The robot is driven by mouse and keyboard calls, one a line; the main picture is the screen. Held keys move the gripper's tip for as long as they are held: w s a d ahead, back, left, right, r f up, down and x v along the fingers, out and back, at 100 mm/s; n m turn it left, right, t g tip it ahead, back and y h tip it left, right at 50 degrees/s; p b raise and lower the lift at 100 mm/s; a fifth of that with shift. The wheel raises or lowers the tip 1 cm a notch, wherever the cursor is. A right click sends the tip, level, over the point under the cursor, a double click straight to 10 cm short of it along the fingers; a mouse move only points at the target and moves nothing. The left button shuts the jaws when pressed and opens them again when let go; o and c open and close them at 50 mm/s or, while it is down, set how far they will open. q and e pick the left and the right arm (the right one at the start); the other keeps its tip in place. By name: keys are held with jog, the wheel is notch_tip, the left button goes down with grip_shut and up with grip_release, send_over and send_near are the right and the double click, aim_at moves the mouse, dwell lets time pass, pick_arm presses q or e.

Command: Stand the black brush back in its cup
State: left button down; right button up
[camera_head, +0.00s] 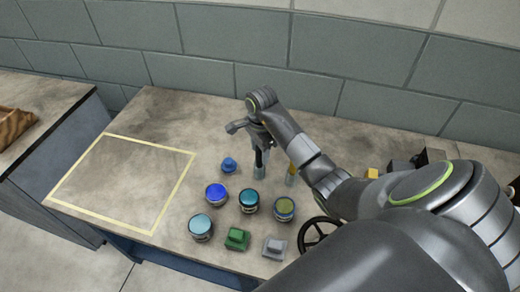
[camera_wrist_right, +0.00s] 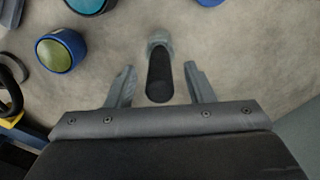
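The black brush (camera_head: 259,157) stands upright in the head view, with its lower end in a small light grey cup (camera_head: 260,172). In the right wrist view the black brush (camera_wrist_right: 160,85) lies between my right gripper's two fingers, with a gap on each side, and the grey cup (camera_wrist_right: 160,39) shows at its far end. My right gripper (camera_head: 250,134) is open above the cup in the head view; its spread fingers (camera_wrist_right: 160,82) show clearly in the wrist view. How deep the brush sits in the cup is hidden. My left gripper is not in view.
Several paint pots, including a blue one (camera_head: 216,194), stand in front of the cup. A blue item (camera_head: 229,165) is to its left. A yellow item (camera_head: 291,168) stands close to its right. A yellow-outlined area (camera_head: 183,181) at left is empty. A block wall rises behind.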

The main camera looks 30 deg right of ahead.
jog(key=shift+r, duration=0.4)
notch_tip(320, 180, up, 2)
jog(key=shift+r+b, duration=0.15)
jog(key=shift+b, duration=0.15)
notch_tip(320, 180, up, 14)
jog(key=p, duration=1.4)
jog(key=shift+d+r, duration=0.15)
jog(key=shift+d, duration=0.05)
